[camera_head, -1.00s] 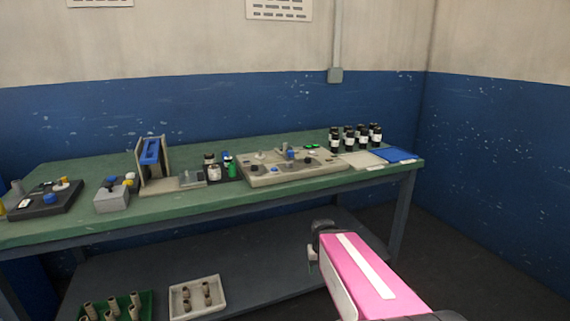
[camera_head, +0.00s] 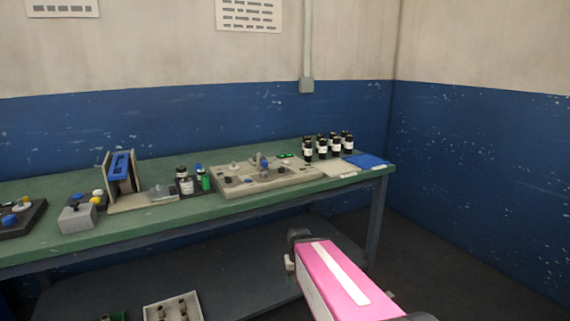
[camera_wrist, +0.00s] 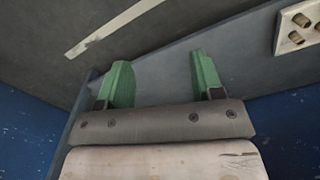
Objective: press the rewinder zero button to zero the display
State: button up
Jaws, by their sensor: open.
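A beige rewinder panel (camera_head: 240,186) lies on the green bench, right of its middle, in the head view. It carries dark knobs, a blue-topped part (camera_head: 264,164) and small green lit displays (camera_head: 284,155) at its back edge. I cannot tell which part is the zero button at this size. My gripper (camera_wrist: 158,85) shows in the wrist view with two green fingers spread apart and nothing between them. In the head view my pink arm is in front of the bench, below its top and apart from the panel.
On the green bench (camera_head: 130,228) are dark bottles (camera_head: 322,150), a blue pad (camera_head: 366,161), a green bottle (camera_head: 204,181), a blue-topped upright device (camera_head: 121,168) and a grey button box (camera_head: 76,218). A white tray (camera_head: 150,309) sits on the lower shelf.

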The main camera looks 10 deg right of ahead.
grip_shut()
dwell(1.9)
